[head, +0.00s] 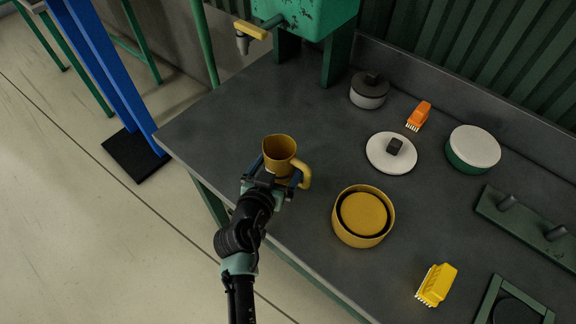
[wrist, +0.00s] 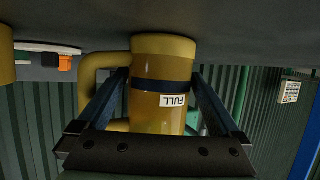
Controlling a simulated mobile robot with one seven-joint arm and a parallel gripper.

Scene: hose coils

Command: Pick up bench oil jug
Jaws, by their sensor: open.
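The bench oil jug (head: 279,148) is a yellow, open-topped jug standing upright near the left front edge of the dark bench. Its handle (head: 304,174) points right in the head view. In the wrist view the jug (wrist: 162,66) appears upside down, with a dark band, a white "FULL" label and the handle on the left. My gripper (head: 277,170) is open around the jug's body, one finger on each side. In the wrist view the fingers of my gripper (wrist: 158,80) flank the jug; a narrow gap seems to show, but contact is unclear.
A yellow round container (head: 348,232) stands right of the jug. Farther back are a white lid (head: 378,158), a grey pot (head: 368,96), an orange brush (head: 419,114) and a green-and-white tin (head: 474,150). A green tank (head: 318,14) overhangs the back left. A yellow brush (head: 436,284) lies front right.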

